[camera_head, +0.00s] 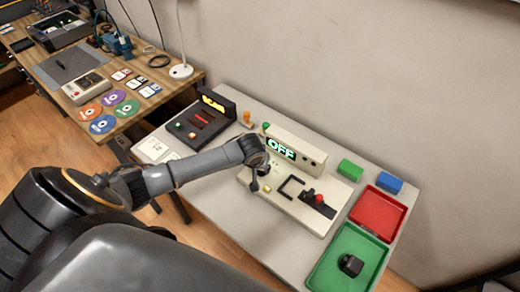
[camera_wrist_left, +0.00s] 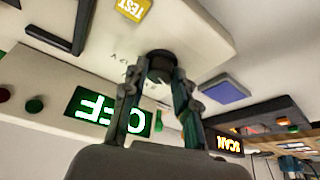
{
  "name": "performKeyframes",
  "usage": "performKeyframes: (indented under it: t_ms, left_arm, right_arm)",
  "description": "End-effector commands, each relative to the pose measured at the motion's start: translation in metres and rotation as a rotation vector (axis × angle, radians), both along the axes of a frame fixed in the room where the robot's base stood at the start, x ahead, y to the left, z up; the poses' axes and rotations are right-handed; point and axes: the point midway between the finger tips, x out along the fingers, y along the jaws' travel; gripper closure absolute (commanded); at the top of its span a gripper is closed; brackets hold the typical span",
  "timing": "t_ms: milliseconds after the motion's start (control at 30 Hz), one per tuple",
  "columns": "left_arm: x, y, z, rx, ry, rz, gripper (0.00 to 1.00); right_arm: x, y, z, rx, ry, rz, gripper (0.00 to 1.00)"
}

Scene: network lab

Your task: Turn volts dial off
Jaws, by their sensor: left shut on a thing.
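The black round volts dial (camera_wrist_left: 161,66) sits on the cream panel (camera_head: 305,216), with small markings beside it in the left wrist view. My left gripper (camera_wrist_left: 158,82) has its fingers closed around the dial. In the head view my left gripper (camera_head: 256,182) reaches down onto the left part of the panel and hides the dial. The display (camera_head: 281,148) behind the panel reads OFF in green, and it shows upside down in the left wrist view (camera_wrist_left: 108,112). My right gripper is not in view.
A black box with a lit yellow display (camera_head: 213,102) stands left of the panel. A red tray (camera_head: 402,208) and a green tray (camera_head: 378,233) lie to the right. A green block (camera_head: 350,169) and a blue block (camera_head: 389,183) sit behind. A red-topped control (camera_head: 319,198) stands on the panel.

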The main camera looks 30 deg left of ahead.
Motion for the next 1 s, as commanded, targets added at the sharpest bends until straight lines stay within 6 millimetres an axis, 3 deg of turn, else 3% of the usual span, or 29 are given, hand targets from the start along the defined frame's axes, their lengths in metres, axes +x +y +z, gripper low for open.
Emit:
performKeyframes:
  t_ms: [633,667,767,1000]
  left_arm:
    - [0.0005,-0.0003,-0.0003,0.000,-0.001,0.058,1.00]
    - [0.0005,-0.0003,-0.0003,0.000,-0.001,0.058,0.69]
    - [0.0005,-0.0003,-0.0002,0.000,-0.001,0.058,0.49]
    - [0.0004,-0.0003,-0.0001,0.000,-0.001,0.057,0.48]
  right_arm:
    - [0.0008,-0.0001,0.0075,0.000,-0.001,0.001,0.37]
    - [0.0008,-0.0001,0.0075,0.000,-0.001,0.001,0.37]
    - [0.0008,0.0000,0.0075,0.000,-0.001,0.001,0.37]
    - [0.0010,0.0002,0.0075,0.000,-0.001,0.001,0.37]
